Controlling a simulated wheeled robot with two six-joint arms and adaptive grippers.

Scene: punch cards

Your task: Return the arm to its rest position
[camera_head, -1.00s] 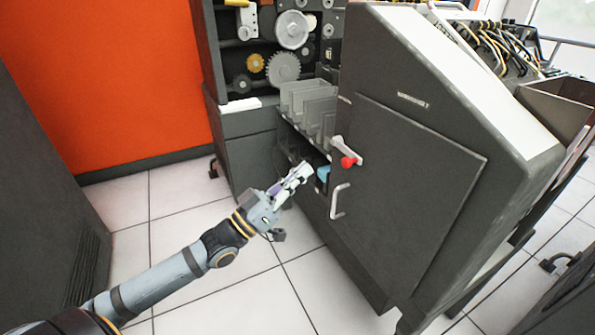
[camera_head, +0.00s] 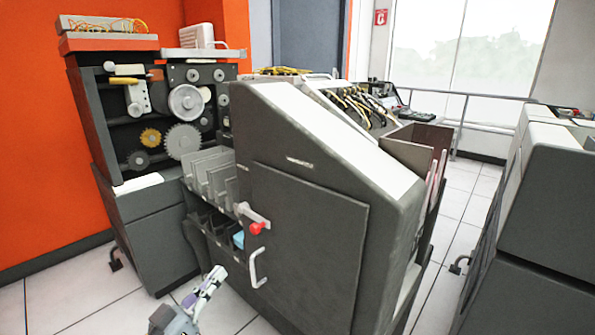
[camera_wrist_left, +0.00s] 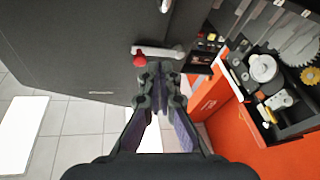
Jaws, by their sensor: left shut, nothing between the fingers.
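My left gripper (camera_head: 212,280) shows at the bottom of the head view, in front of the lower left part of a dark grey machine. It is shut and empty. In the left wrist view its fingers (camera_wrist_left: 158,95) meet, with the machine's red-knobbed lever (camera_wrist_left: 140,60) just beyond them. Most of the left arm is below the head view's edge. My right gripper is in neither view.
The dark machine (camera_head: 305,235) has a red knob (camera_head: 257,228), a silver handle (camera_head: 257,268) and slotted trays (camera_head: 210,178). A geared unit (camera_head: 150,205) stands behind on the left. Another grey machine (camera_head: 545,215) stands at right. Tiled floor (camera_head: 95,295) is free at lower left.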

